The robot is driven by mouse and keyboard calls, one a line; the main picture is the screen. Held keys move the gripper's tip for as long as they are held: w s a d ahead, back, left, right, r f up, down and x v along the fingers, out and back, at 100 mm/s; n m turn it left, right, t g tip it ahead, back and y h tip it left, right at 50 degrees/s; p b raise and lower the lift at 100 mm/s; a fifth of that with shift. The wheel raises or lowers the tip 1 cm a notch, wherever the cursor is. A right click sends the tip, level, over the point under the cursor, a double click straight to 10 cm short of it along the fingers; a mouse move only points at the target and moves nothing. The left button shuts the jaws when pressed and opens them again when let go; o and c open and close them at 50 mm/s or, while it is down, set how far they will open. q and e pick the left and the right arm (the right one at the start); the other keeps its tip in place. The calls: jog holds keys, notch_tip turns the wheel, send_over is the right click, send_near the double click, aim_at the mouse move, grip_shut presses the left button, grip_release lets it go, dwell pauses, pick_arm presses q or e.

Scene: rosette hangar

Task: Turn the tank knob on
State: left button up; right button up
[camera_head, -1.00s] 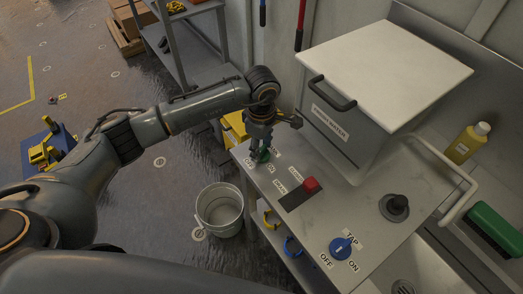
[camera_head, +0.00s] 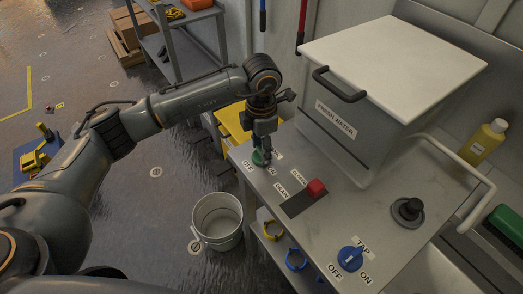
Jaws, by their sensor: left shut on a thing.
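The green tank knob (camera_head: 259,158) sits at the back left corner of the steel counter (camera_head: 340,214), with an OFF label (camera_head: 248,166) to its left and an ON label (camera_head: 271,171) to its right. A label behind it is mostly hidden. My left gripper (camera_head: 264,148) points down from above and is shut on the green knob, covering much of it. The knob's exact turn angle is hard to tell. My right gripper is not in view.
The counter also bears a red slider (camera_head: 316,188), a blue tap knob (camera_head: 350,258) and a black round handle (camera_head: 408,211). A white-lidded fresh water box (camera_head: 372,130) stands behind. A bucket (camera_head: 218,218) stands on the floor to the left.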

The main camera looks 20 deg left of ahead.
pick_arm(q)
jog(key=shift+f+n+b, duration=0.1)
jog(key=shift+n+b, duration=0.4)
jog(key=shift+n, duration=0.6)
jog(key=o, duration=1.2)
jog(key=shift+c, duration=0.2)
jog(key=shift+r, duration=0.35)
notch_tip(320, 180, up, 11)
jog(key=shift+r, duration=0.2)
